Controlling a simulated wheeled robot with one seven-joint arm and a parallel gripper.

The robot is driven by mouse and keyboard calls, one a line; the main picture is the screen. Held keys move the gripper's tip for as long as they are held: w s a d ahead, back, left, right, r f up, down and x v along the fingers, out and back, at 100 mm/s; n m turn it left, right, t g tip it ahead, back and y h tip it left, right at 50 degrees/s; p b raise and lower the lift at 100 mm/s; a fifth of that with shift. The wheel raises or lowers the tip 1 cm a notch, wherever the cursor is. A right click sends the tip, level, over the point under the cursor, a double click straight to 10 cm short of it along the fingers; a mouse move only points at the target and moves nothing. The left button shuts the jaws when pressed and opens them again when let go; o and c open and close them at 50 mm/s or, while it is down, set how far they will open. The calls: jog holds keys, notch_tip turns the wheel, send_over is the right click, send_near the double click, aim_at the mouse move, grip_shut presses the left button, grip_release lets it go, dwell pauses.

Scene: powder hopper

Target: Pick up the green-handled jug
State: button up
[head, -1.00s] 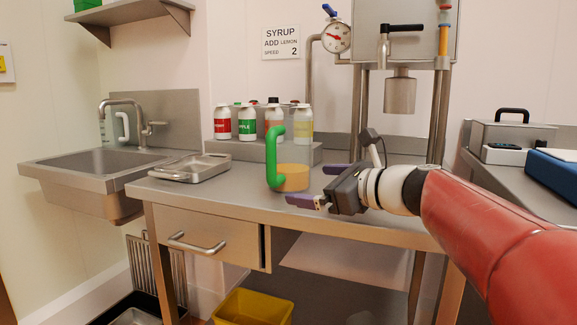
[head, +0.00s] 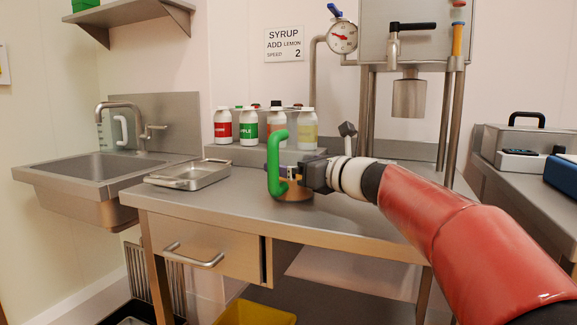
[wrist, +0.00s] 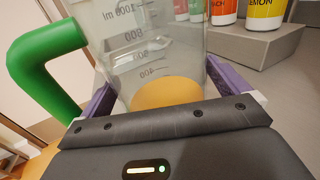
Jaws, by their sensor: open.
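The green-handled jug (wrist: 148,45) is clear, with volume marks and an orange-yellow layer at its bottom. In the head view its green handle (head: 273,165) faces me at the front of the steel table, and my gripper hides much of its body. My gripper (head: 285,172) reaches in from the right at jug height. In the wrist view its purple fingers (wrist: 165,95) lie on both sides of the jug's body, open around it. The handle is outside the fingers, at the left. I cannot tell whether either finger touches the jug.
Several syrup bottles (head: 248,126) stand on a raised steel step behind the jug. A shallow steel tray (head: 188,174) lies to the left, beside the sink (head: 98,168). The hopper stand (head: 409,97) rises behind my arm.

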jog(key=c, duration=1.2)
jog(key=shift+r, duration=0.25)
